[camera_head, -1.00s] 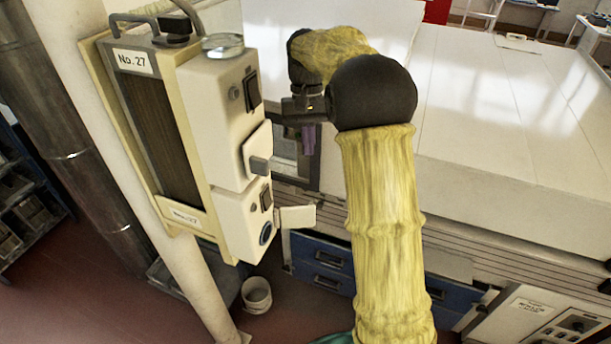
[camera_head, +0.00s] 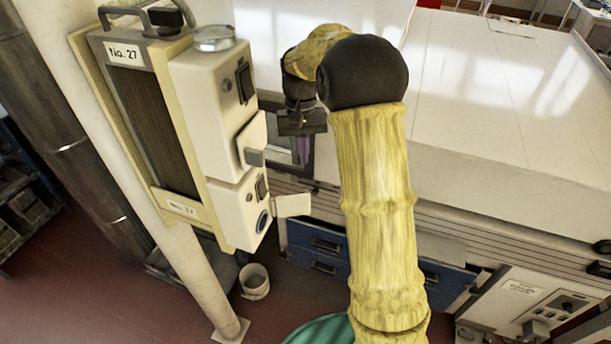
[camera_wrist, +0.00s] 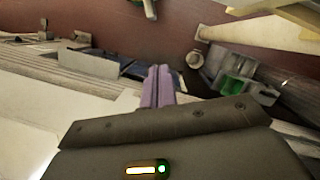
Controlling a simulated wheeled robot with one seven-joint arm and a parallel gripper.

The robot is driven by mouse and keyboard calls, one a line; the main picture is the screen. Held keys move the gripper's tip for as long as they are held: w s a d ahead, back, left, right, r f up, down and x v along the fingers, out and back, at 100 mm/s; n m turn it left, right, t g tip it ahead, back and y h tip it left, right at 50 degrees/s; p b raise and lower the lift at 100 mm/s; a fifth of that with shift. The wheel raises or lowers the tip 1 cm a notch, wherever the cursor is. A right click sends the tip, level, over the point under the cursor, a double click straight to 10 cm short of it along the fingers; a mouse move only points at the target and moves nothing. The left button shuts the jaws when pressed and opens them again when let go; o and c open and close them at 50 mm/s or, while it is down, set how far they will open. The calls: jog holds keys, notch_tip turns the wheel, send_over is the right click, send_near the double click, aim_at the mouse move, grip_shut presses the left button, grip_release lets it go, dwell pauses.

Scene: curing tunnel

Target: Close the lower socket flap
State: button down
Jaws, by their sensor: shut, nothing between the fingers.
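The cream control box (camera_head: 205,110) is fixed to a slanted post and carries two "No. 27" labels. Its lower socket flap (camera_head: 292,205) stands open, sticking out to the right beside a round blue-ringed socket (camera_head: 263,221). Above it, the upper flap (camera_head: 250,138) is tilted out, with a grey tab at its lower edge. My gripper (camera_head: 303,150) points down, right of the box and above the lower flap, apart from it. Its purple fingers are together and empty, also seen in the wrist view (camera_wrist: 158,86). I cannot clearly identify the lower flap in the wrist view.
A large white-topped unit (camera_head: 500,110) fills the right side behind my arm. Blue drawers (camera_head: 318,242) sit below it. A white bucket (camera_head: 255,281) stands on the red floor near the post. A jar-like lid (camera_head: 215,38) is on top of the box.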

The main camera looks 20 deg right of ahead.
aim_at(292, 201)
jog(key=s+f+p, duration=0.3)
jog(key=s+f, duration=0.1)
jog(key=s, duration=0.1)
jog(key=shift+a, duration=0.35)
